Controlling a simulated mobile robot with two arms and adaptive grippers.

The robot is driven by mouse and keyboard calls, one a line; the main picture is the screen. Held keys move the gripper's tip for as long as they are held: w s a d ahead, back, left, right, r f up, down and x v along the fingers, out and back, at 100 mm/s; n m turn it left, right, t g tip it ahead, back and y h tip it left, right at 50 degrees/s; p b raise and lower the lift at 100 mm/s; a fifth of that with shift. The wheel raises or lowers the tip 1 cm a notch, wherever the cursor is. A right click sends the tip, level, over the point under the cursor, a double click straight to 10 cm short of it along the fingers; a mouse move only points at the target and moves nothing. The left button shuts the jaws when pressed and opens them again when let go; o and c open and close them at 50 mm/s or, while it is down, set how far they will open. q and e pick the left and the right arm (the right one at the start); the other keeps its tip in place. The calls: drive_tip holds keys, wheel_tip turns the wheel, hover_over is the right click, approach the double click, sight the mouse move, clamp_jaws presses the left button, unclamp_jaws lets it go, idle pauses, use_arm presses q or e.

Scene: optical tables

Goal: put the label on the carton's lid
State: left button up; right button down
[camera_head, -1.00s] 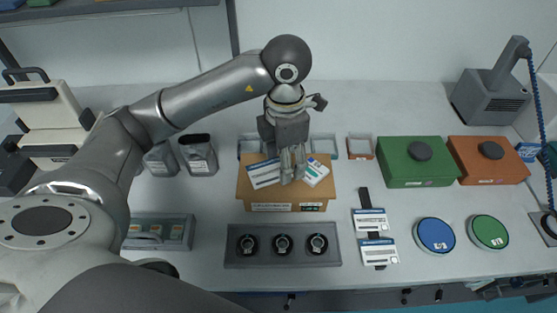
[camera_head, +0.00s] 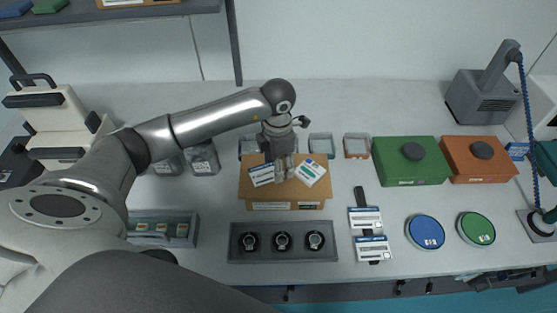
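The brown carton (camera_head: 285,198) stands on the table in front of me, its lid facing up. A white label with a blue band (camera_head: 261,175) lies on the left of the lid, tilted. A white card with blue and green marks (camera_head: 311,173) lies at the lid's right, also tilted. My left gripper (camera_head: 284,172) points down over the middle of the lid, between the two. Its fingers look close together; whether they are open, touch the lid or hold anything thin is not clear. My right gripper is not in view.
Two more white labels (camera_head: 366,218) lie on a dark strip right of the carton. A grey tray with three black round parts (camera_head: 240,255) is in front. Green (camera_head: 411,172) and orange (camera_head: 478,168) boxes and two round tins (camera_head: 427,232) stand right. Small open trays are behind the carton.

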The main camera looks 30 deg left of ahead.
use_arm(q)
drive_tip(key=shift+f+b, duration=0.3)
drive_tip(key=o, duration=0.7)
drive_tip(key=shift+r, duration=0.1)
drive_tip(key=shift+r, duration=0.4)
wheel_tip(320, 180, up, 12)
drive_tip(key=b, duration=0.3)
drive_tip(key=shift+f, duration=0.2)
